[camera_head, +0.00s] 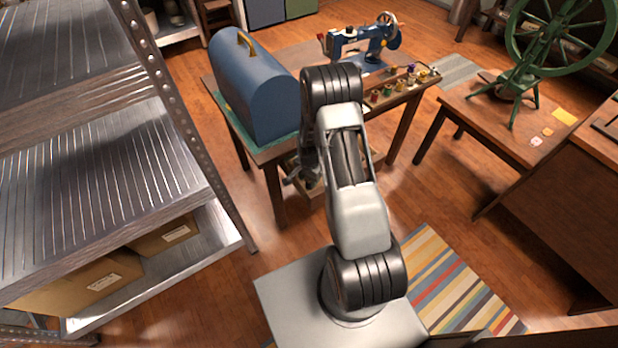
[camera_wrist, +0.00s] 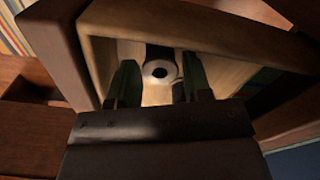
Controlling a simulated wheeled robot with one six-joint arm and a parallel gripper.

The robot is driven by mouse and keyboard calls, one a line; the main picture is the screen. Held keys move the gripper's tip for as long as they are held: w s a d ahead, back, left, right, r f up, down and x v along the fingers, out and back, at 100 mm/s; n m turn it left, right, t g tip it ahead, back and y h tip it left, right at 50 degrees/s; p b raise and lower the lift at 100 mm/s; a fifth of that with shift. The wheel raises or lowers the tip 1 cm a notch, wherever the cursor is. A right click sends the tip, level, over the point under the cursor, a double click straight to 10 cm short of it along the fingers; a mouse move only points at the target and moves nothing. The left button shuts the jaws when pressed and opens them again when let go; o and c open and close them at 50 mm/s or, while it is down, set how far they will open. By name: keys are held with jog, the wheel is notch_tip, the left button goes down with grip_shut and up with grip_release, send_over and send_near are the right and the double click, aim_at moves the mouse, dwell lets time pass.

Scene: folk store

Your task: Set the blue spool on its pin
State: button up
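In the wrist view, a small spool (camera_wrist: 161,71) lies in a light wooden drawer, its pale round end with a dark hole facing me. Its thread looks dark, and I cannot tell its colour. My gripper (camera_wrist: 157,75) reaches into the drawer, with its two dark green fingers apart on either side of the spool. I cannot tell whether they touch it. In the head view, my arm mostly hides the gripper below the table edge. A wooden rack (camera_head: 388,98) with several coloured spools stands at the table's right front. Its separate pins are too small to make out.
The drawer (camera_wrist: 105,70) has wooden walls close around my fingers. A blue case (camera_head: 262,95) and a blue sewing machine (camera_head: 362,42) stand on the table (camera_head: 300,58). A metal shelf (camera_head: 90,190) is at left, and a table with a green spinning wheel (camera_head: 530,65) at right.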

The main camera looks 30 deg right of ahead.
jog(key=shift+c, duration=1.4)
jog(key=shift+r, duration=0.15)
jog(key=shift+r+p, duration=1.6)
jog(key=shift+r, duration=0.75)
jog(key=shift+r, duration=0.1)
